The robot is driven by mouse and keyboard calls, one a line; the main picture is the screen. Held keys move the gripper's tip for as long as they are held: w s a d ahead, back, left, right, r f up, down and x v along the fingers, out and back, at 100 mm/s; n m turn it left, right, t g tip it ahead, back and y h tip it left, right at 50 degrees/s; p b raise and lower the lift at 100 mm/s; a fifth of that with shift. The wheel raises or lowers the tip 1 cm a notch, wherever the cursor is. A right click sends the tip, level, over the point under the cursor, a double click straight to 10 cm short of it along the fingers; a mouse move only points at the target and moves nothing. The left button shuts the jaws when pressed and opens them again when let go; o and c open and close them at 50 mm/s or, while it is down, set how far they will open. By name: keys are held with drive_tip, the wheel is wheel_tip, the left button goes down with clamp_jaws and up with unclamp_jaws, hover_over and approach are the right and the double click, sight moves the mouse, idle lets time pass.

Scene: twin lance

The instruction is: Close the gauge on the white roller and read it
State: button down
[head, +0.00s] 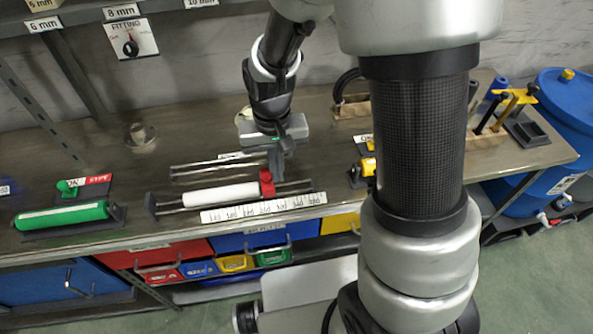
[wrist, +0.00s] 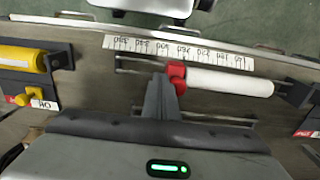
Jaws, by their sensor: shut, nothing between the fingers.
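The white roller (head: 222,194) lies on the rails of the gauge, in front of the dark end block (head: 151,206) at its left. The red slider (head: 267,184) of the gauge is at the roller's right end and seems to touch it. The white scale (head: 264,207) runs along the front; its figures are too small to read surely. In the wrist view the red slider (wrist: 176,74) and white roller (wrist: 230,81) show again. My gripper (head: 277,172) is shut and empty, its fingers (wrist: 161,86) right beside the slider; whether they touch it I cannot tell.
A green roller (head: 62,215) lies on a dark stand at the left. A yellow roller (wrist: 18,59) lies on a similar stand on the other side. Shelf uprights and a bench back wall stand behind. A blue barrel (head: 560,120) stands off the bench's right end.

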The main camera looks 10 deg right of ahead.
sight(262, 172)
drive_tip(key=shift+a, duration=0.1)
drive_tip(key=shift+a, duration=1.6)
drive_tip(key=shift+a, duration=1.45)
drive_tip(key=shift+a, duration=1)
drive_tip(key=shift+d, duration=0.1)
drive_tip(key=shift+d, duration=0.95)
